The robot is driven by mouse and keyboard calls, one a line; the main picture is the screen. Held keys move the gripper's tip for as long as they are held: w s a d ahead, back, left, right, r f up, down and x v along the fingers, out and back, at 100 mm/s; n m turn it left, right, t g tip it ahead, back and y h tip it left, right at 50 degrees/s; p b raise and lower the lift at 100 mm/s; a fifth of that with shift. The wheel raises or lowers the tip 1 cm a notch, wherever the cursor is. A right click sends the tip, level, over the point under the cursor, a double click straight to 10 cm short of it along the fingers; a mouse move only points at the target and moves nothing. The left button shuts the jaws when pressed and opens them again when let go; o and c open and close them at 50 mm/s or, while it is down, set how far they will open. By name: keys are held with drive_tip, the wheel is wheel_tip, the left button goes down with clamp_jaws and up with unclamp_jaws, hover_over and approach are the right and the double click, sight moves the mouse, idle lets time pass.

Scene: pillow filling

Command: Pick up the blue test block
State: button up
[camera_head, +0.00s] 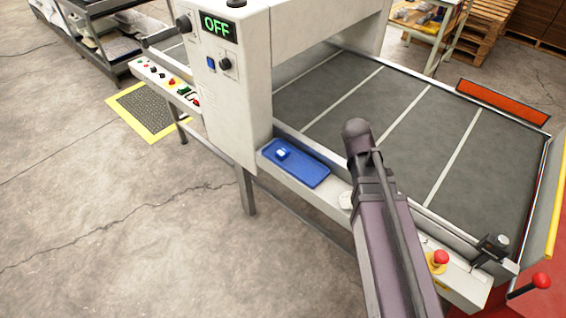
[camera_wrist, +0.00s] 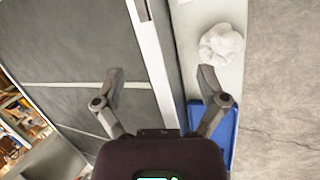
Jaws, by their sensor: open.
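The blue test block (camera_head: 283,153) is small, with a pale top. It sits in the left part of a shallow blue tray (camera_head: 312,174) on the machine's front ledge. In the wrist view part of the blue tray (camera_wrist: 228,138) shows at the lower right, beside my right finger; I cannot make out the block there. My gripper (camera_wrist: 161,75) is open and empty, its fingers spread over the machine's edge strip. In the head view my arm covers the area right of the tray, and I cannot see the fingers there.
A white fluffy clump (camera_wrist: 221,45) lies on the ledge near the tray. The machine's control post (camera_head: 225,85), reading OFF, rises just left of the tray. A red button (camera_head: 441,257) is on the ledge at the right. The grey machine bed (camera_head: 400,115) is clear.

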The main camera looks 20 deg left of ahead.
drive_tip(key=w+a+f+n+t+b, duration=0.1)
drive_tip(key=a+f+n+b, duration=0.1)
drive_tip(key=a, duration=0.3)
drive_tip(key=w+a+f+n+t+h+b, duration=0.1)
drive_tip(key=a+f+n+t+b, duration=0.1)
drive_tip(key=a, duration=0.4)
drive_tip(key=w+a+f+n+t+h+b, duration=0.1)
drive_tip(key=a+n+b, duration=0.3)
drive_tip(key=a+n, duration=0.2)
drive_tip(key=shift+a+f+t+b, duration=0.1)
drive_tip(key=shift+f+t+b, duration=0.2)
drive_tip(key=shift+f+b, duration=0.1)
drive_tip(key=s+a+f+n+t+b, duration=0.1)
drive_tip(key=a+f+n+t+b, duration=0.15)
drive_tip(key=a+n+b, duration=0.6)
drive_tip(key=n+t, duration=0.2)
drive_tip(key=t, duration=0.1)
approach(277, 154)
drive_tip(key=s, duration=0.1)
drive_tip(key=shift+s+r+y+p, duration=0.25)
drive_tip(key=shift+r+y+p, duration=0.05)
drive_tip(key=shift+r+p, duration=0.1)
drive_tip(key=b+x, duration=0.3)
drive_tip(key=x, duration=0.4)
drive_tip(key=shift+w+f, duration=0.1)
drive_tip(key=shift+f, duration=0.05)
drive_tip(key=shift+w+d+f, duration=0.15)
drive_tip(key=shift+w+d, duration=0.15)
drive_tip(key=shift+w, duration=0.25)
